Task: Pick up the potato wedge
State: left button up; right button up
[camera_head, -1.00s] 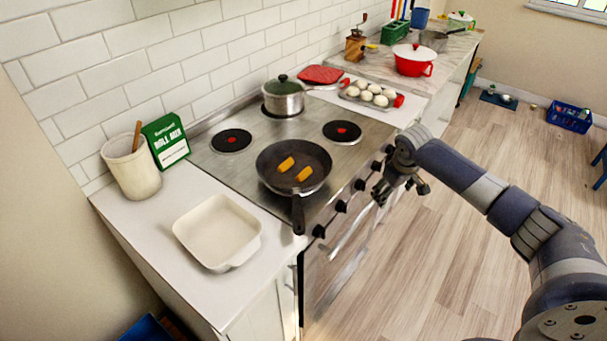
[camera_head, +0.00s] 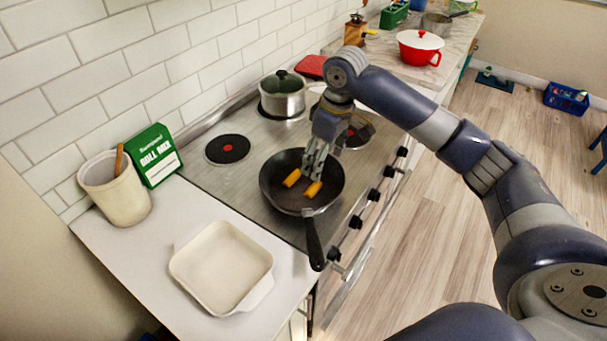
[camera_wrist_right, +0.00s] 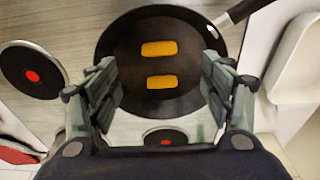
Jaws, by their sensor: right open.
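Two orange-yellow potato wedges lie apart in the black frying pan (camera_head: 283,199) on the stove. One wedge (camera_head: 291,178) is on the left and the other wedge (camera_head: 313,190) is on the right, nearer the handle side. In the right wrist view one wedge (camera_wrist_right: 159,48) lies above the other wedge (camera_wrist_right: 161,82), both on the pan floor between the line of my fingers. My right gripper (camera_head: 311,175) points down over the pan, close to the wedges. It is open and empty, with fingers spread wide in the wrist view (camera_wrist_right: 161,85). My left gripper is not in view.
A lidded pot (camera_head: 283,97) stands behind the pan. A cream baking dish (camera_head: 221,268), a green box (camera_head: 155,154) and a crock (camera_head: 115,190) stand on the left counter. The pan handle (camera_head: 314,243) points toward the stove front. A red pot (camera_head: 419,48) stands farther back.

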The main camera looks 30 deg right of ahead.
aim_at(314, 185)
jog(key=f, duration=0.3)
jog(key=f+p, duration=0.1)
jog(key=f, duration=0.1)
jog(key=shift+w+a+f, duration=0.1)
jog(key=shift+w+a, duration=0.1)
jog(key=shift+a, duration=0.15)
jog(key=shift+w+a+f+p, duration=0.1)
jog(key=shift+w+f+p, duration=0.2)
jog(key=shift+f, duration=0.2)
jog(key=shift+w+f+p, duration=0.15)
jog(key=shift+f+p, duration=0.25)
jog(key=shift+f, duration=0.05)
jog(key=f, duration=0.3)
jog(key=shift+w+f+p, duration=0.15)
jog(key=shift+w+p, duration=0.1)
jog(key=shift+p, duration=0.1)
jog(key=c, duration=0.9)
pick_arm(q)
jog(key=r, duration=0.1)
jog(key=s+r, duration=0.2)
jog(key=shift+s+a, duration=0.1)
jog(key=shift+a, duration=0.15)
